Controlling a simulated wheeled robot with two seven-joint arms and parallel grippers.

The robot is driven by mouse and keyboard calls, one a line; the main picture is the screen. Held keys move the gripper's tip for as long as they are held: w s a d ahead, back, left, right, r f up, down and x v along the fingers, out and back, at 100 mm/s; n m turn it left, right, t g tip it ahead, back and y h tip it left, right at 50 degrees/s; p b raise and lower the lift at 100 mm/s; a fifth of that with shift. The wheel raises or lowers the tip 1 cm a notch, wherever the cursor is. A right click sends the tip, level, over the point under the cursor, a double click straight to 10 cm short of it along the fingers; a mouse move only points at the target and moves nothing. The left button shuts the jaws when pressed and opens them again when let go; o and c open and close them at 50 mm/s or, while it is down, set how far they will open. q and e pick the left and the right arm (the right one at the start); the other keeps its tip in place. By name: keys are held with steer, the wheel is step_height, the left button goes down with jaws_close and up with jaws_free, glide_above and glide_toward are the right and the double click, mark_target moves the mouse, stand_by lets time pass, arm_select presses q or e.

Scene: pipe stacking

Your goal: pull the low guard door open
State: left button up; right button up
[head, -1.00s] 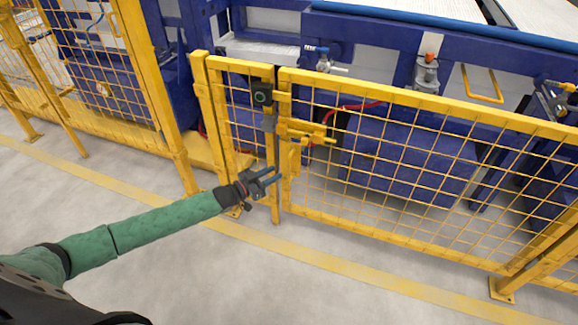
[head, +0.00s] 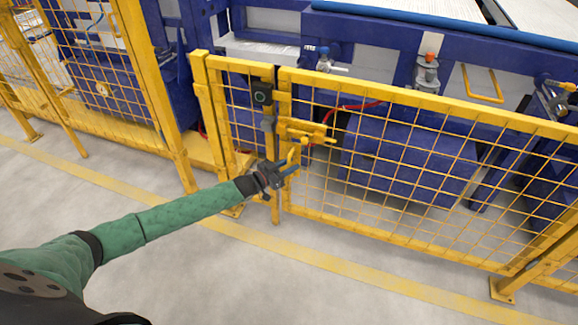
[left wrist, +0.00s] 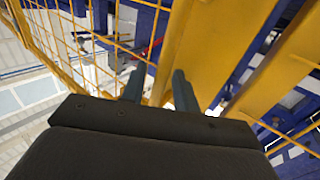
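The low guard door (head: 420,165) is a yellow frame with wire mesh and stands shut against the yellow post on its left. A yellow latch with a handle (head: 305,131) sits near its upper left corner. My left gripper (head: 291,169) is at the door's left edge, just below the latch. In the left wrist view its two dark fingers (left wrist: 157,88) are apart, with a yellow upright part (left wrist: 163,65) showing between and beyond them. I cannot tell whether they touch it. My right gripper is not in view.
A black box with a round button (head: 261,94) is mounted on the post left of the door. Blue machinery (head: 400,160) stands behind the fence. The grey floor (head: 200,285) in front is clear, with a yellow painted line.

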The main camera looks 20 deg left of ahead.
arm_select(q)
jaws_close()
steer(key=shift+s, duration=0.1)
